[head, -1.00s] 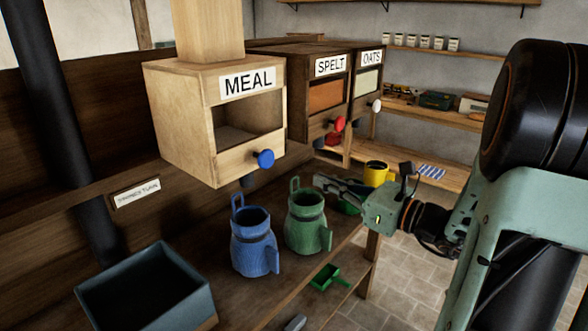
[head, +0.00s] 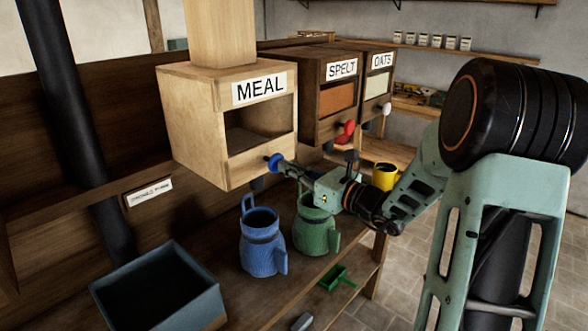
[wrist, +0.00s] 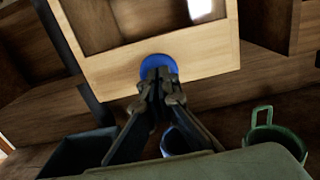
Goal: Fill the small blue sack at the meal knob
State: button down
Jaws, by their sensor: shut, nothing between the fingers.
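The meal bin (head: 215,130) is a pale wooden box with a MEAL label. Its blue knob (head: 274,162) sits on the lower front, and it also shows in the wrist view (wrist: 158,62). My gripper (head: 283,166) is at the knob with its fingers shut and empty. In the wrist view the fingertips (wrist: 157,76) overlap the knob's face; I cannot tell whether they touch it.
A grey-blue box (head: 160,290) is at the front left. A green scoop (head: 337,278) lies lower right. The spelt bin (head: 322,110) and oats bin (head: 377,85) stand to the right. A yellow mug (head: 385,176) is beyond.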

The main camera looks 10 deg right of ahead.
aim_at(276, 163)
jog(key=shift+w, duration=0.1)
jog(key=b+x, duration=0.1)
jog(key=x, duration=0.2)
jog(key=shift+a, duration=0.1)
jog(key=shift+r, duration=0.1)
jog(key=shift+a, duration=0.1)
dwell(2.2)
